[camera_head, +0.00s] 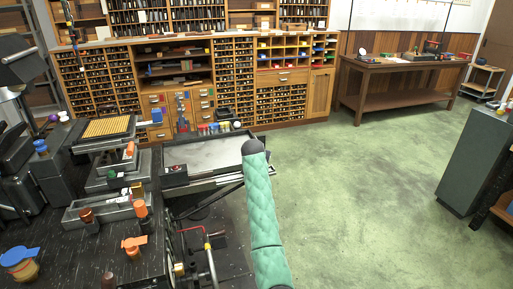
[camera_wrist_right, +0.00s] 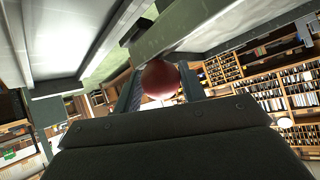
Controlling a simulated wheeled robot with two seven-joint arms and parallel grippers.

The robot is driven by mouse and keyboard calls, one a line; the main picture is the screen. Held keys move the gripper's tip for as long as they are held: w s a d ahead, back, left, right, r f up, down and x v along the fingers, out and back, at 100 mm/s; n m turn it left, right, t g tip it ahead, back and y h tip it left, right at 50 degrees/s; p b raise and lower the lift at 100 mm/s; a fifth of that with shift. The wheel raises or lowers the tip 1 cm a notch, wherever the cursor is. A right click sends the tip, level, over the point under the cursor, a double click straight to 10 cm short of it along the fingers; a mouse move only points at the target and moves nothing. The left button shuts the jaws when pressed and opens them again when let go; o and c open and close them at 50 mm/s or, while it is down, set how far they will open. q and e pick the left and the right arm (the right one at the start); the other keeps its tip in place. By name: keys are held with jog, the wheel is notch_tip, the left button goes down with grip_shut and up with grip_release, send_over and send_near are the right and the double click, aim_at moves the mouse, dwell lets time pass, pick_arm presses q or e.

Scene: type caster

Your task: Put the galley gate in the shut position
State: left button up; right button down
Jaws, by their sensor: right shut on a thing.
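My right gripper (camera_wrist_right: 160,85) shows in the right wrist view. Its two dark fingers stand on either side of a dark red ball knob (camera_wrist_right: 160,79), and it is shut on that knob. A grey-green metal bar or plate (camera_wrist_right: 200,30) runs just above the knob; how the two join is hidden. In the head view a flat grey tray, likely the galley (camera_head: 205,155), lies at the left centre. A green-sleeved arm of mine reaches up to its right end. The gate cannot be picked out clearly there, and neither gripper can be made out in that view.
The caster's dark bench (camera_head: 110,240) fills the lower left, with orange-topped parts and a keyboard-like block (camera_head: 107,127). Type cabinets (camera_head: 190,85) line the back. The green floor (camera_head: 370,200) is clear right of the arm.

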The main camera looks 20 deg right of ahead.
jog(key=shift+a+f, duration=0.35)
jog(key=shift+f, duration=0.2)
pick_arm(q)
jog(key=shift+s+r, duration=0.1)
jog(key=shift+r, duration=0.3)
pick_arm(e)
jog(key=shift+s+f+y, duration=0.1)
jog(key=shift+f+y, duration=0.2)
jog(key=shift+f, duration=0.15)
jog(key=c, duration=0.9)
grip_release()
jog(key=shift+a, duration=0.15)
pick_arm(q)
jog(key=shift+a, duration=0.1)
pick_arm(e)
jog(key=shift+d+r, duration=0.25)
jog(key=shift+r, duration=0.1)
